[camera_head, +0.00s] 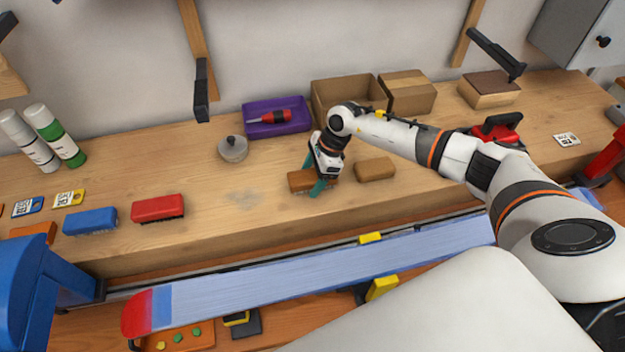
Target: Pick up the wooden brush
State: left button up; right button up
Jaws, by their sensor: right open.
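The wooden brush (298,181) is a brown block that lies on the wooden bench, left of the picture's middle. Its underside is dark and looks like bristles. My right gripper (313,175) reaches down over the brush's right end, with one teal finger on the far side and one on the near side. The jaws are open around the brush. Whether a finger touches it I cannot tell. The gripper hides part of the brush's right end. My left gripper is not in view.
A plain brown block (375,169) lies just right of the gripper. Red (158,208) and blue (90,221) brushes lie left. A ski (330,275) runs along the front.

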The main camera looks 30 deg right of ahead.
aim_at(313, 174)
jog(key=shift+f, duration=0.1)
dwell(0.3)
jog(key=c, duration=1.1)
jog(key=shift+r+p, duration=0.3)
jog(key=shift+r, duration=0.25)
notch_tip(313, 174, up, 9)
jog(key=b, duration=0.3)
jog(key=shift+f+b, duration=0.1)
jog(key=shift+b, duration=0.2)
jog(key=shift+r, duration=0.4)
